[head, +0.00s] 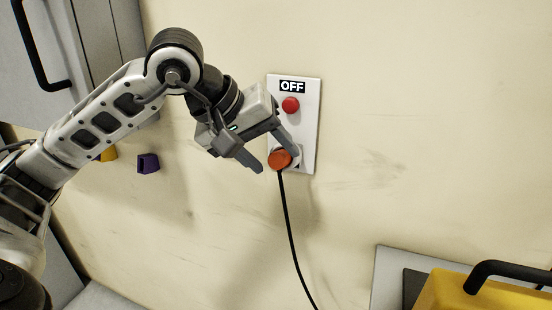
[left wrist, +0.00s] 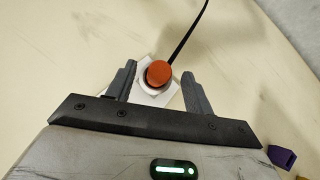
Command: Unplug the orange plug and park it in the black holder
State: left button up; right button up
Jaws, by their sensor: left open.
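The orange plug (head: 279,159) sits at the lower end of a white wall panel (head: 310,115), with a black cable (head: 290,230) hanging down from it. My left gripper (head: 276,162) is open at the panel, one finger on each side of the plug. In the left wrist view the plug (left wrist: 158,73) shows between the two open fingers (left wrist: 158,80), with gaps on both sides. The fingers do not appear to grip it. I cannot make out a black holder in either view. My right gripper is not in view.
The panel carries an OFF label (head: 292,87) and a red button (head: 291,105) above the plug. A purple block-like fitting (head: 148,163) and a yellow one (head: 108,154) are on the wall at left. A yellow case (head: 470,292) with a black handle stands at lower right. The wall between is clear.

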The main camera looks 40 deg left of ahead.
pick_arm(q)
jog(key=shift+x, duration=1.15)
jog(key=c, duration=1.1)
jog(key=shift+s+d+r+b, duration=0.2)
jog(key=shift+s+r, duration=0.15)
jog(key=shift+s, duration=0.6)
jog(key=shift+s+d+r+b, duration=0.15)
jog(key=shift+s+d+r, duration=0.2)
jog(key=shift+s, duration=0.55)
jog(key=shift+s+d+r+b, duration=0.15)
jog(key=shift+s+r, duration=0.25)
jog(key=shift+s, duration=0.55)
jog(key=shift+w+f, duration=0.1)
